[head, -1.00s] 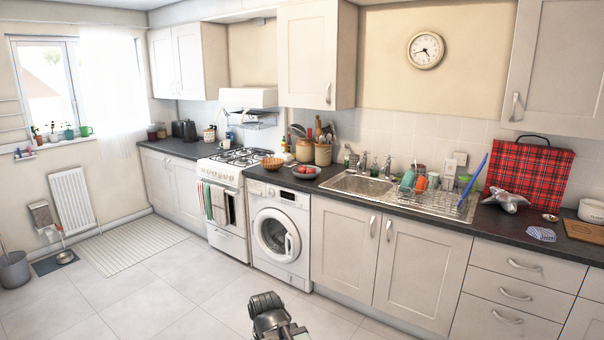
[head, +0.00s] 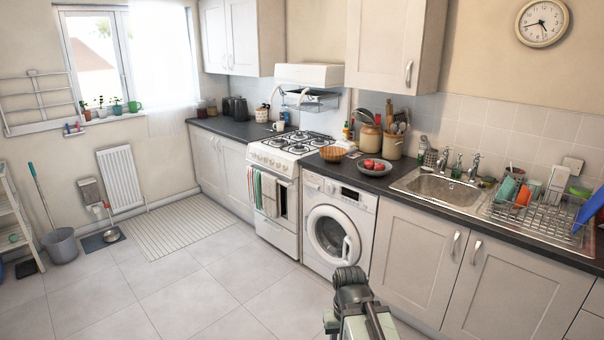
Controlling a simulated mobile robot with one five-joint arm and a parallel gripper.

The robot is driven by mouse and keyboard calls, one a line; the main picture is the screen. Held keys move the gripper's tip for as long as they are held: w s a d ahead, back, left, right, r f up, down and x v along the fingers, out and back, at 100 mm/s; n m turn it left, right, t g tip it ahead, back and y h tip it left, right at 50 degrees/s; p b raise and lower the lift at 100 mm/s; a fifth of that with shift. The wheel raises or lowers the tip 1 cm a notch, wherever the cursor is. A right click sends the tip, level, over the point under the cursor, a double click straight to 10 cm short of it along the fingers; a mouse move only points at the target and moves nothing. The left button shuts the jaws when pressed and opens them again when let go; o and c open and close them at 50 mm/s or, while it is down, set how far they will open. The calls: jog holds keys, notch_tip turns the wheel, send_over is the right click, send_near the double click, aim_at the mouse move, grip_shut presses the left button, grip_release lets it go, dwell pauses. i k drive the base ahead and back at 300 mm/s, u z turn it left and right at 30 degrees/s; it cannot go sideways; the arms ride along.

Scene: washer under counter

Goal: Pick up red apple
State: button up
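Red apples (head: 374,164) sit in a grey bowl (head: 375,172) on the dark counter above the washing machine. The bowl is between the stove and the sink. The apples are small in view and overlap, so I cannot tell them fully apart. My arm shows at the bottom of the head view, in front of the washing machine and well below and nearer than the bowl. My gripper's fingertips cannot be made out, so its opening does not show.
A wicker basket (head: 333,154) stands left of the bowl, and utensil crocks (head: 392,143) stand behind it. The sink (head: 437,189) and a loaded dish rack (head: 535,212) are to the right. The washing machine (head: 335,225) is below.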

aim_at(368, 164)
jog(key=z, duration=0.2)
jog(key=i, duration=2.55)
jog(key=u, duration=0.25)
